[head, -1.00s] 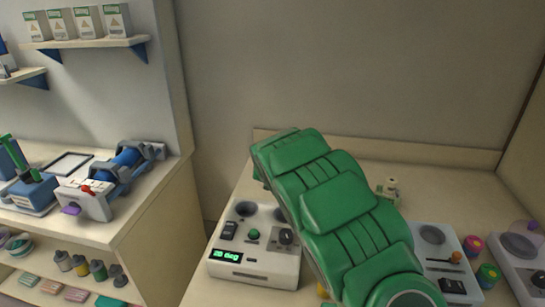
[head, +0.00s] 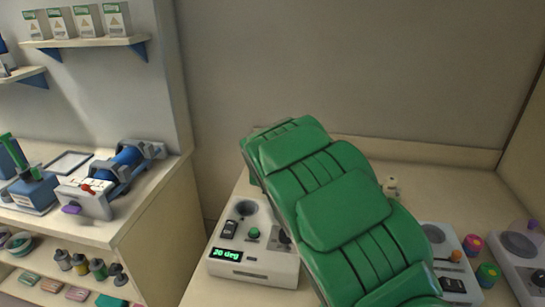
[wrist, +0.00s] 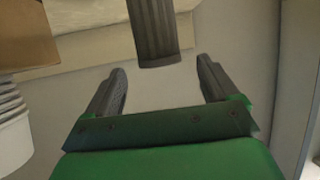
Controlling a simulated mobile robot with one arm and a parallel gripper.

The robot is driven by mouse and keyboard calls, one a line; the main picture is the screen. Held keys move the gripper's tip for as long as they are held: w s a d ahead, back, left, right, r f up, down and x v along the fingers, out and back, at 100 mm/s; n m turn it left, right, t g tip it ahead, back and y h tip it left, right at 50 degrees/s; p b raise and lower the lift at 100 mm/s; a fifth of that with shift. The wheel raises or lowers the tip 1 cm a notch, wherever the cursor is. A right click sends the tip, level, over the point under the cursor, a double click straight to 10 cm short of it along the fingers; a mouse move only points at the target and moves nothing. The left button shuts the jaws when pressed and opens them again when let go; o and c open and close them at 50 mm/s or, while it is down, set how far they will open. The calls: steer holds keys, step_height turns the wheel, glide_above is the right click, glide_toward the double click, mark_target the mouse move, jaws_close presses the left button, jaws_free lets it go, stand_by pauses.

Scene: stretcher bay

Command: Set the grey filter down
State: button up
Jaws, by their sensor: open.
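In the wrist view my gripper (wrist: 163,78) is open, its two dark fingers wide apart with nothing between them. A dark grey ribbed piece, which looks like the grey filter (wrist: 156,32), shows at the top middle. Its lower end lies just past the fingertips, apart from both, and its upper part is cut off by the frame edge. I cannot tell what it rests on. In the head view my green arm hides my gripper, and I do not see the filter there.
A white device with a green display (head: 253,255) stands on the bench left of my arm. Another device (head: 450,262) and small coloured jars (head: 488,273) stand to the right. In the wrist view a brown box (wrist: 25,33) and white stacked ribbed pieces (wrist: 12,125) are at the left.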

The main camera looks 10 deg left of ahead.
steer(key=shift+v, duration=2.95)
steer(key=s+d+r+g+h, duration=0.1)
steer(key=s+d+r+g, duration=0.15)
steer(key=s+d, duration=0.5)
steer(key=s+d+r+g, duration=0.1)
steer(key=s+d+g, duration=0.2)
steer(key=s+d, duration=0.45)
steer(key=s+d+g, duration=0.3)
steer(key=s+d, duration=0.2)
steer(key=s, duration=0.8)
steer(key=s+d+r+m+g+h, duration=0.1)
steer(key=s+d+g, duration=0.2)
steer(key=s, duration=1)
steer(key=s+d+g, duration=0.3)
steer(key=s+d, duration=0.4)
steer(key=s, duration=0.6)
steer(key=shift+s+r+m, duration=0.15)
steer(key=shift+s+m, duration=0.05)
steer(key=shift+m, duration=0.2)
